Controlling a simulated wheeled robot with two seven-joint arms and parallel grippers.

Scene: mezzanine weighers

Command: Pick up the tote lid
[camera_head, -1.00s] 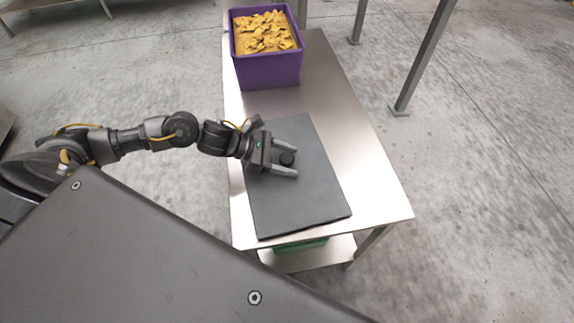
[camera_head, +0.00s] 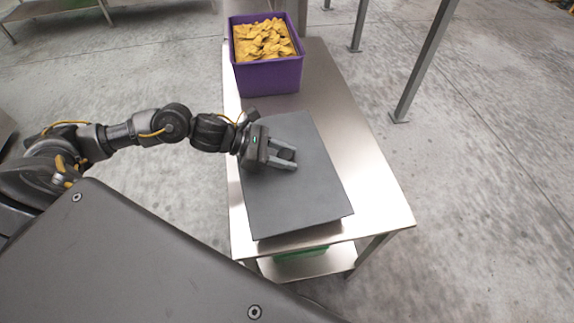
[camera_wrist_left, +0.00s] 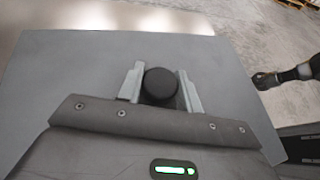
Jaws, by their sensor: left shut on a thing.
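The tote lid (camera_head: 290,199) is a flat dark grey rectangle with a round black knob in its middle. It is over the metal table, and a dark shadow band shows under its near edge, so it looks slightly raised and about level. My left gripper (camera_head: 287,158) comes in from the left and is shut on the knob. In the left wrist view the knob (camera_wrist_left: 160,85) sits between the two fingers, with the lid (camera_wrist_left: 80,75) spread around it. A small dark arm part, probably of my right arm, shows at the right edge there; its jaws cannot be made out.
A purple tote (camera_head: 268,76) full of yellow pieces stands at the table's far end. The metal table (camera_head: 335,110) is bare along its right side. A green thing (camera_head: 300,251) sits on the shelf below, mostly hidden. A grey post (camera_head: 425,60) stands to the right.

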